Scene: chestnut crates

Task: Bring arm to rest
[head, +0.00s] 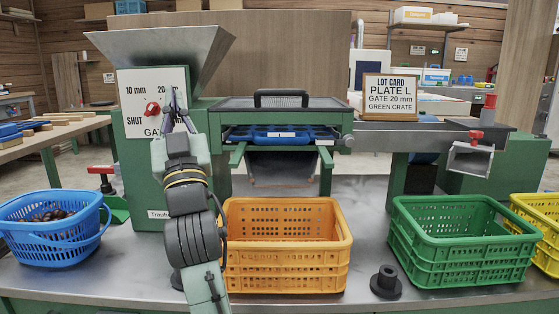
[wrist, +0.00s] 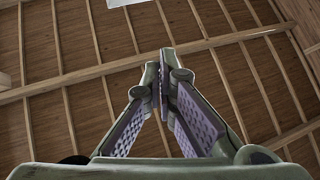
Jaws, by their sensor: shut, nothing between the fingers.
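My gripper (head: 174,97) points upward in the head view, in front of the green hopper machine (head: 140,180). Its fingers are together with nothing between them; they also show closed in the wrist view (wrist: 164,62), against the wooden ceiling. In the picture the fingertips are just right of the red gate knob (head: 152,108) on the white gate plate (head: 130,85). I cannot tell how far in front of the plate they are. My forearm covers part of the machine's front and the left edge of the orange crate (head: 285,245).
A blue basket (head: 60,240) with chestnuts stands at left. The green crate (head: 460,265) and yellow crate (head: 545,225) stand at right. A black peg (head: 386,282) stands between orange and green crates. A lot card (head: 390,97) reads Plate L, gate 20 mm, green crate.

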